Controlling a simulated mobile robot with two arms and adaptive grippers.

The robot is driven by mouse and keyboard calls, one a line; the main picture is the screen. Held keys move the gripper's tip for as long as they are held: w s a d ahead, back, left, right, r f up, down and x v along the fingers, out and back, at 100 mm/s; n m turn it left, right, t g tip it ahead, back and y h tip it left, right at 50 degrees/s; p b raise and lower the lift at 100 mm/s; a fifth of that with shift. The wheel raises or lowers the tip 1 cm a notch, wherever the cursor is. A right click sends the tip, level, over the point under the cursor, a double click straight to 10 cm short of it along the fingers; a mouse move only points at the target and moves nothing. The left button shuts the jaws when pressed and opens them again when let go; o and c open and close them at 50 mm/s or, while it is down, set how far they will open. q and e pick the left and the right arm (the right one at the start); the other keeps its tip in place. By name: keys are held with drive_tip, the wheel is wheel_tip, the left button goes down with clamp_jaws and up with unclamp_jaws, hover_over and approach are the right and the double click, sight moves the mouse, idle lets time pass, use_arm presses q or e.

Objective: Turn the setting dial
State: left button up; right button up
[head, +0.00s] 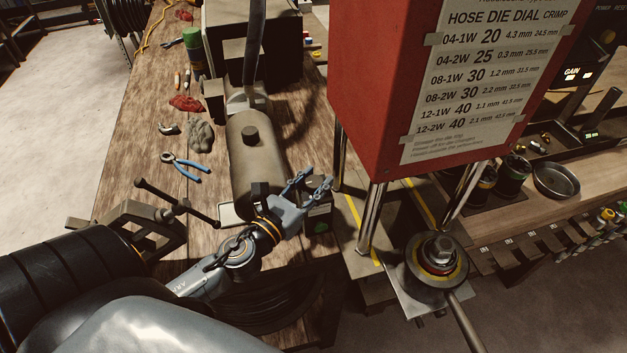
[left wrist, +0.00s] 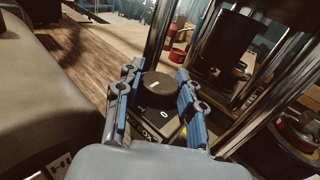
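The setting dial (left wrist: 157,86) is a round black knob with a pale mark on top, on a dark plate (left wrist: 152,125) with white figures, in the left wrist view. My left gripper (head: 314,180) is open, its fingers pointing toward the red crimper (head: 375,100). In the left wrist view, its blue-padded fingers stand on either side of the dial, and I cannot tell whether they touch it. In the head view, the dial cannot be made out near the gripper. A dial chart (head: 490,75) is taped to the crimper. My right gripper is not in view.
A grey cylinder (head: 255,165) lies just behind my left gripper on the wooden bench (head: 110,185). Chrome posts (head: 372,215) stand to its right. Blue pliers (head: 187,165) and a vise (head: 130,222) are to the left. A round fitting with a lever (head: 437,255) is at the front right.

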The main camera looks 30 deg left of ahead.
use_arm(q)
drive_tip(key=c, duration=0.4)
drive_tip(key=shift+r+n+y+p, duration=0.2)
drive_tip(key=shift+n+y+p, duration=0.45)
drive_tip(key=shift+y, duration=0.45)
drive_tip(key=shift+n+y, duration=0.55)
drive_tip(key=shift+y, duration=0.25)
drive_tip(key=shift+f+n+g+y+p, duration=0.15)
drive_tip(key=shift+n+g+y+p, duration=0.4)
drive_tip(key=shift+n+y, duration=1.05)
drive_tip(key=shift+m+y, duration=0.3)
drive_tip(key=o, duration=1.2)
drive_tip(key=v, duration=1.2)
